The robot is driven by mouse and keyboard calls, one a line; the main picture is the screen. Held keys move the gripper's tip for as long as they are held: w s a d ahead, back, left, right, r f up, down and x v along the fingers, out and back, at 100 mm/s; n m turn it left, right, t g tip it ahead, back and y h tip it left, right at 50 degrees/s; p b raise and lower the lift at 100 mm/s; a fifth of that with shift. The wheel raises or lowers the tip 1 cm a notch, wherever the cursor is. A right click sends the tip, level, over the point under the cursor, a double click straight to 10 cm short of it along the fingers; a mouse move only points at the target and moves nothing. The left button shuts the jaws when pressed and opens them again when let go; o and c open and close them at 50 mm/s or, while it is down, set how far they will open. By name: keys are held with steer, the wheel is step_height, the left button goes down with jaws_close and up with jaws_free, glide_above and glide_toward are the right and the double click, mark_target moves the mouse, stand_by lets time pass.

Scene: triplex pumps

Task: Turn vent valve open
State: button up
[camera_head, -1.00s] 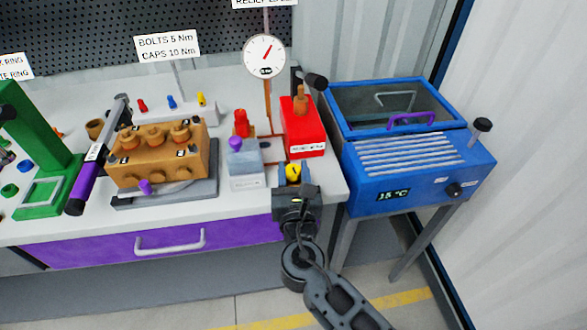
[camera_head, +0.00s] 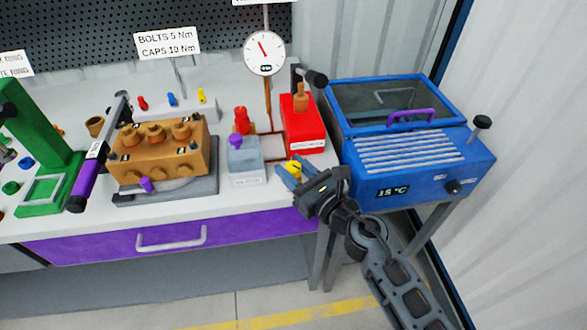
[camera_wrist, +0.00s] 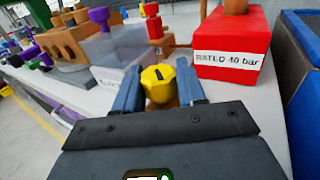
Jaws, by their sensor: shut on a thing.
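The vent valve shows as a yellow knob (camera_head: 294,168) at the front right of the bench, in front of the red box. In the wrist view the yellow knob (camera_wrist: 157,82) sits between the two blue fingers, with a dark mark on its face. My gripper (camera_head: 287,174) is shut on it, and the wrist is turned so that the arm comes in from the lower right. The fingers hide the knob's sides. The round gauge (camera_head: 264,53) behind has its red needle pointing up and left.
The red box (camera_head: 303,125), labelled 40 bar, stands just behind the knob. A grey block (camera_head: 245,160) with a purple knob is to its left, then an orange pump block (camera_head: 160,150). A blue bath (camera_head: 425,165) stands to the right. Floor in front is clear.

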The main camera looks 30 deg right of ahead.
mark_target(293, 166)
steer(key=n+g+y+b, duration=0.1)
steer(key=n+y, duration=0.1)
steer(key=y, duration=0.1)
steer(key=n+g+y+b, duration=0.1)
steer(key=n+y, duration=0.1)
steer(key=y, duration=0.1)
steer(key=shift+f+n+g+y, duration=0.1)
steer(key=shift+n+g+y, duration=0.2)
steer(key=shift+n+g+y+b, duration=0.6)
steer(key=shift+n+g+y, duration=0.1)
steer(key=shift+y, duration=0.2)
steer(key=o, duration=1)
steer(key=shift+c, duration=0.2)
step_height(293, 166, up, 5)
steer(key=shift+f, duration=0.2)
steer(key=s+d+r+b, duration=0.1)
steer(key=s+d+r, duration=0.5)
steer(key=d, duration=0.4)
steer(key=shift+r+b, duration=0.3)
steer(key=shift+b, duration=0.1)
